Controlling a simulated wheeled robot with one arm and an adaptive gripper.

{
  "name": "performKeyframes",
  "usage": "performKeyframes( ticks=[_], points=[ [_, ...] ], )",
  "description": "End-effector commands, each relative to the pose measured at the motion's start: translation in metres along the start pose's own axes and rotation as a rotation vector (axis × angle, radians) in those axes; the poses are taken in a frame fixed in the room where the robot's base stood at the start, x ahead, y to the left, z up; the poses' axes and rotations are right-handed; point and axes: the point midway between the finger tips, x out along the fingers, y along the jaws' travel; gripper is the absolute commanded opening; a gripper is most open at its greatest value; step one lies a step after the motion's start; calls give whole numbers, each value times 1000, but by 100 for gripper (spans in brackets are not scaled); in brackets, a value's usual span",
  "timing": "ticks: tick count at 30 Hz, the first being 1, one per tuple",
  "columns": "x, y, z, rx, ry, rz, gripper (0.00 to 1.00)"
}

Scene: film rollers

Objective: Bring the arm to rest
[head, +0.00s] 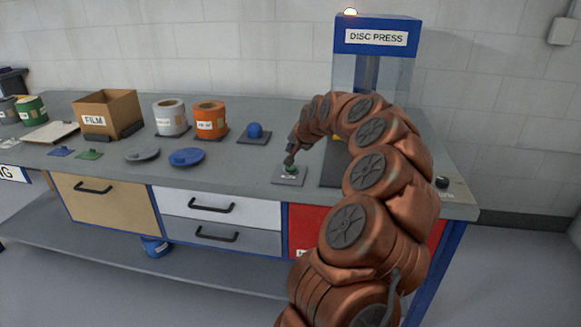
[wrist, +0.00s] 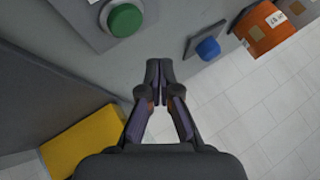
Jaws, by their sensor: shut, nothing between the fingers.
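My arm reaches from the lower right over the grey workbench (head: 110,165) and bends down at its end. My gripper (head: 289,160) points down close to the green button (head: 291,169) on its small grey plate. In the wrist view my gripper (wrist: 159,68) has its two fingers together with nothing between them. There the green button (wrist: 124,20) sits up and to the left, apart from the fingertips in the picture. The height of the fingertips above the bench is hard to tell.
The disc press (head: 376,38) stands behind my arm, partly hidden, with a lit lamp (head: 350,12) on top. A blue knob (head: 254,130), an orange roll (head: 210,119), a grey roll (head: 170,117) and a FILM box (head: 107,113) stand left. Flat blue (head: 187,157) and grey (head: 142,154) discs lie in front.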

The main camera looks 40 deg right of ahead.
Motion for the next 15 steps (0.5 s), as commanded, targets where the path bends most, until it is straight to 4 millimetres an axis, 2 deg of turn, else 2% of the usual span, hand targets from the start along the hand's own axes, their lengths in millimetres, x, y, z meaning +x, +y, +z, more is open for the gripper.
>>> performKeyframes(
  ticks=[6, 15],
  points=[
    [-11, -8, -8, 0, 1, -1, 0],
    [-11, -8, -7, 0, -1, 0, 0]
  ],
)
